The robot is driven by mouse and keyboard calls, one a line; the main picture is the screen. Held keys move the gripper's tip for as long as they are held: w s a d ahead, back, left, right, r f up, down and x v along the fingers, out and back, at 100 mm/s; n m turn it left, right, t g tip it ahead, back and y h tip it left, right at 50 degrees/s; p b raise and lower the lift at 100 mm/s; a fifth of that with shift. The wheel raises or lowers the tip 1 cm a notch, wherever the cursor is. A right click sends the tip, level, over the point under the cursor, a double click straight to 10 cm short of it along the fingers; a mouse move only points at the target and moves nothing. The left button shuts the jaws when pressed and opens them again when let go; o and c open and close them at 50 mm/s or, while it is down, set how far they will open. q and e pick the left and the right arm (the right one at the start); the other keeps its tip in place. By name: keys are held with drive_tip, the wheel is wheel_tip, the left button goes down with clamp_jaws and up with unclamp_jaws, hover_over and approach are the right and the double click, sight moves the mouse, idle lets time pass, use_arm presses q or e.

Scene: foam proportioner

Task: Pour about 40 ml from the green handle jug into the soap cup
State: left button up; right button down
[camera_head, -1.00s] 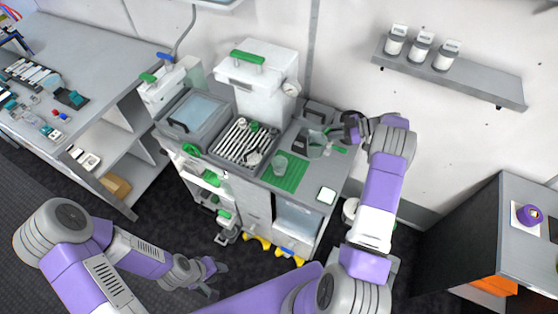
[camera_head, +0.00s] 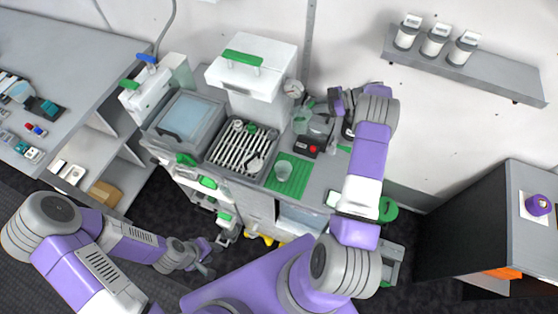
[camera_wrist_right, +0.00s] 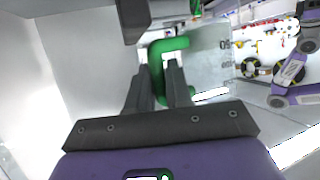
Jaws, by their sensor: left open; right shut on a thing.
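The clear jug (camera_head: 320,125) is in my right gripper (camera_head: 337,105), over the back right of the counter. In the right wrist view the fingers (camera_wrist_right: 160,85) are shut on its green handle (camera_wrist_right: 168,48); the jug's clear wall with marks (camera_wrist_right: 212,60) lies beyond them. It looks roughly upright; its liquid level cannot be read. A small clear cup (camera_head: 284,168), which seems to be the soap cup, stands on the green mat (camera_head: 291,186), lower left of the jug and apart from it. My left gripper (camera_head: 207,255) is open and empty, low in front of the unit.
A black device with a red spot (camera_head: 312,149) sits below the jug in the picture. A ribbed drain tray (camera_head: 238,147) lies left of the mat. A white tank with a green handle (camera_head: 252,75) and a gauge (camera_head: 294,88) stand behind. A wall shelf (camera_head: 470,65) is at right.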

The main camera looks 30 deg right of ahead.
drive_tip(key=s+a+f+n+t+h+b, duration=0.15)
drive_tip(key=s+a+f+n+h, duration=0.3)
drive_tip(key=f, duration=0.55)
use_arm(q)
wheel_tip(320, 180, down, 14)
drive_tip(key=b, duration=1.2)
drive_tip(key=shift+s+b, duration=0.35)
drive_tip(key=shift+b, duration=0.05)
use_arm(e)
drive_tip(key=a+r+h, duration=0.1)
drive_tip(key=a+r+n+t+h, duration=0.1)
drive_tip(key=h, duration=0.1)
drive_tip(key=a+r+h, duration=0.1)
drive_tip(key=a+r, duration=0.1)
drive_tip(key=shift+s+a+n, duration=0.1)
drive_tip(key=shift+s+n, duration=0.25)
drive_tip(key=shift+s, duration=0.05)
